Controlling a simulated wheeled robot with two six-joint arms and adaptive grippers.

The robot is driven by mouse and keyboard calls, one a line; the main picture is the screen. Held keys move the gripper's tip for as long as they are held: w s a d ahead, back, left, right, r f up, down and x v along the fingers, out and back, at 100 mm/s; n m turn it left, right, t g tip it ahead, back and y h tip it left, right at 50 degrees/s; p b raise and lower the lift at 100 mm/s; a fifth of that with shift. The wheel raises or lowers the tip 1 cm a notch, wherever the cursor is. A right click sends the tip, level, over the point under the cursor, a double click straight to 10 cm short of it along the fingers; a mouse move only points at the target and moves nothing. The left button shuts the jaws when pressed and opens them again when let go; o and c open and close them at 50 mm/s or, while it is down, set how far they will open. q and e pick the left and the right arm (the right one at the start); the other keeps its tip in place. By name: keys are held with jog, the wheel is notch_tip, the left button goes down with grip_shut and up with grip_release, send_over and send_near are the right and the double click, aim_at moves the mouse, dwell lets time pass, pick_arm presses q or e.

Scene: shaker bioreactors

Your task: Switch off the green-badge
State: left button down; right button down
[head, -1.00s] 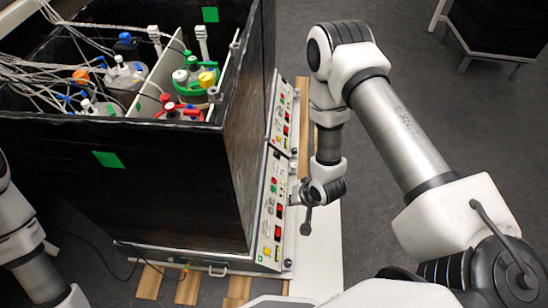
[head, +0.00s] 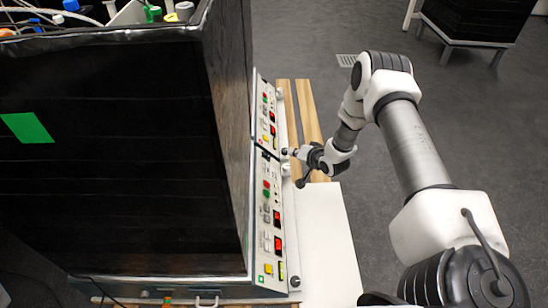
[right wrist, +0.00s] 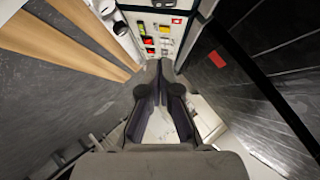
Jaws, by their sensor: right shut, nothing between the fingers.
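The black-walled shaker with a green badge (head: 27,127) fills the left of the head view. Its near control panel (head: 270,228) faces right, with green, red and yellow buttons and lit red displays. A small green square (head: 261,279) marks the panel's lower end. My right gripper (head: 287,153) is shut and empty, close to the panel's upper end near the junction with the farther panel; contact cannot be told. In the right wrist view its shut fingers (right wrist: 166,66) point toward a panel (right wrist: 155,36) with coloured buttons. My left gripper is not in view.
A farther control panel (head: 265,112) adjoins the near one. Wooden slats (head: 309,120) and a white board (head: 322,235) lie right of the panels. A red badge (right wrist: 217,59) shows on a black wall in the right wrist view. Another black unit (head: 470,28) stands at the back right.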

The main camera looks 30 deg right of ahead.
jog(key=b, duration=0.7)
send_near(267, 156)
jog(key=w+d+f, duration=0.2)
jog(key=w+d, duration=0.1)
jog(key=w, duration=0.2)
jog(key=shift+w+a+f+b, duration=0.3)
jog(key=shift+a+f+b, duration=0.25)
jog(key=shift+f+b, duration=0.35)
jog(key=shift+w+a+f+b, duration=0.15)
jog(key=shift+w+a+b, duration=0.05)
jog(key=shift+a+b, duration=0.1)
